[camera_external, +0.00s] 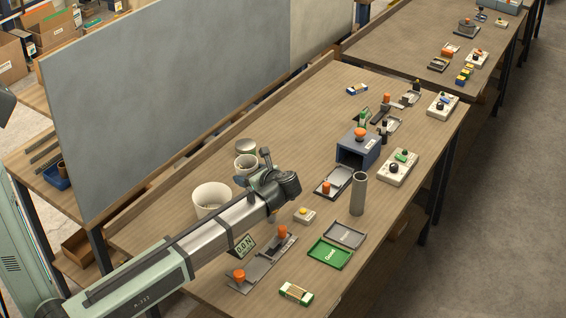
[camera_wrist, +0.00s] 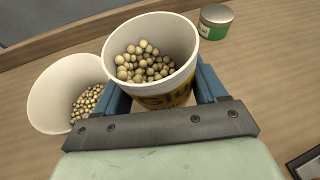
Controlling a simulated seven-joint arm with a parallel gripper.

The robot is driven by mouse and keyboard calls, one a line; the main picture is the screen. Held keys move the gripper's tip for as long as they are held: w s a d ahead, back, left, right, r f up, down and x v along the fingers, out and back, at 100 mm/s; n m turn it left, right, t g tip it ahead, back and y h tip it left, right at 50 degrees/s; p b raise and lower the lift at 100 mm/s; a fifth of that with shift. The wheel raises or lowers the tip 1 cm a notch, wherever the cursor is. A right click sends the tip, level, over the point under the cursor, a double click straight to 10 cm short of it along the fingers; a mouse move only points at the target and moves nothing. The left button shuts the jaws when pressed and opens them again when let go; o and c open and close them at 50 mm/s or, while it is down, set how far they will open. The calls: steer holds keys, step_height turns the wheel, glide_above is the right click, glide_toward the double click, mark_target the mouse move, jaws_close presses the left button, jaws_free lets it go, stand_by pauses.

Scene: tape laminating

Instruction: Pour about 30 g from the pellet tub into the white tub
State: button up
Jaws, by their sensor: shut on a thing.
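The held tub also shows in the external view (camera_external: 246,163), partly hidden by my gripper (camera_external: 253,177). The white tub (camera_wrist: 48,85) is to its left in the wrist view, with pellets (camera_wrist: 88,103) inside. In the external view the wider white tub (camera_external: 209,193) stands on the bench, its lower part partly behind my arm. No pellets show in the air.
A green can with a grey lid (camera_wrist: 216,20) stands beyond the held tub, on its right. A grey cylinder (camera_external: 359,194), a blue box (camera_external: 359,147), a small yellow-button box (camera_external: 304,215) and flat trays (camera_external: 331,252) occupy the bench to the right. A grey panel rises behind.

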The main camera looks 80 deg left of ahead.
mark_target(245, 162)
steer(key=shift+w+a+r+m+g, duration=0.15)
steer(key=shift+w+r+m+g, duration=0.2)
steer(key=shift+r+m+g, duration=0.15)
step_height(245, 162, up, 7)
stand_by(0.4)
steer(key=shift+f, duration=0.1)
steer(key=s+d+m+t, duration=0.1)
steer(key=s+d+f+m+t+y, duration=0.1)
steer(key=shift+d+f+t, duration=0.1)
steer(key=shift+f+t, duration=0.05)
steer(key=shift+t, duration=0.25)
steer(key=w+d+f+m+t, duration=0.2)
steer(key=d+m+t, duration=0.1)
steer(key=d, duration=1.4)
steer(key=w+d+f+m+t+h, duration=0.1)
steer(key=w+d+f+m+t, duration=0.1)
steer(key=d, duration=1.6)
steer(key=w+d+f+m+t+h, duration=0.1)
steer(key=d+m+t, duration=0.5)
steer(key=d, duration=1.1)
steer(key=w+f+t, duration=0.1)
steer(key=w, duration=0.1)
steer(key=shift+w+d, duration=0.35)
steer(key=shift+w, duration=0.05)
